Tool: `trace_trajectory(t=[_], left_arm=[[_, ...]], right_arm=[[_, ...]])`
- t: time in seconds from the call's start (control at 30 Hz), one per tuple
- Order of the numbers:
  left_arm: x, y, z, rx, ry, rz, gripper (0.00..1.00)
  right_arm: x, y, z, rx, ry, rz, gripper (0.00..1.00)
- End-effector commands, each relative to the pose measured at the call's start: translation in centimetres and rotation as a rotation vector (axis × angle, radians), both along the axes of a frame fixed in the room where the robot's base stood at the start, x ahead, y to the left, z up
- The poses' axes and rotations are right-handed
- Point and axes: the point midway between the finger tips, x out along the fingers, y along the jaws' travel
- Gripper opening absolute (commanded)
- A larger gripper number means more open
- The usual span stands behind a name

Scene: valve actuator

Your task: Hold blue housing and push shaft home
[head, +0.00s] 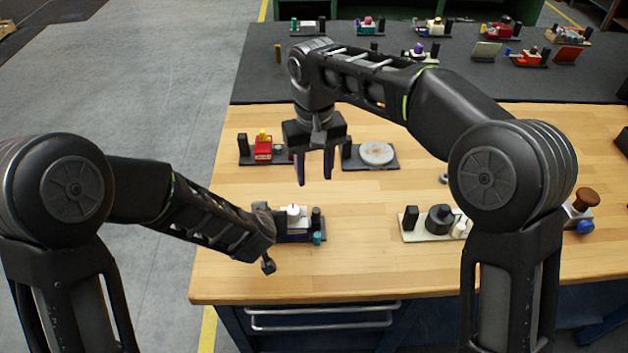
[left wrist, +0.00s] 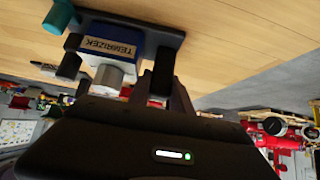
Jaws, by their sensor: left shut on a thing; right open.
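The blue housing (left wrist: 112,45) has a lettered label and a pale cap. It sits on a dark base plate (left wrist: 140,25) at the table's front left. In the head view its white top (head: 294,213) shows beside my left arm. A dark post and a teal cylinder (head: 317,238) are at the plate's right end; the teal piece also shows in the left wrist view (left wrist: 62,15). My left gripper (head: 266,238) is shut, apparently around a dark post (left wrist: 161,72) at the plate's other end, next to the housing. My right gripper (head: 314,170) is open and empty, above the table behind the housing.
Behind stand a red unit (head: 263,150) on a dark plate and a dark plate with a pale disc (head: 376,153). A cream plate (head: 418,230) with dark parts lies right. More assemblies stand on the dark back surface. Bare wood lies between the blue housing and the cream plate.

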Motion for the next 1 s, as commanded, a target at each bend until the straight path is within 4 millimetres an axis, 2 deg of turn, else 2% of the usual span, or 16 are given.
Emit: trace_trajectory(t=[0.03, 0.33, 0.37, 0.67, 1.0], left_arm=[[-0.43, -0.20, -0.54, -0.001, 0.014, -0.006, 0.00], [-0.44, -0.20, -0.55, -0.002, 0.015, -0.007, 0.00], [-0.45, -0.20, -0.55, -0.002, 0.015, -0.007, 0.27], [-0.20, -0.12, -0.23, -0.001, 0.007, -0.004, 0.51], [-0.26, -0.07, 0.15, -0.001, 0.002, -0.002, 0.51]], right_arm=[[-0.01, 0.01, 0.01, 0.000, 0.000, 0.000, 0.41], [0.00, -0.02, -0.04, 0.000, 0.001, 0.000, 0.41], [0.00, -0.02, -0.04, -0.001, 0.001, 0.000, 0.41], [0.00, -0.03, -0.02, -0.001, 0.001, 0.000, 0.41], [0.00, -0.03, 0.01, -0.001, 0.001, 0.000, 0.41]])
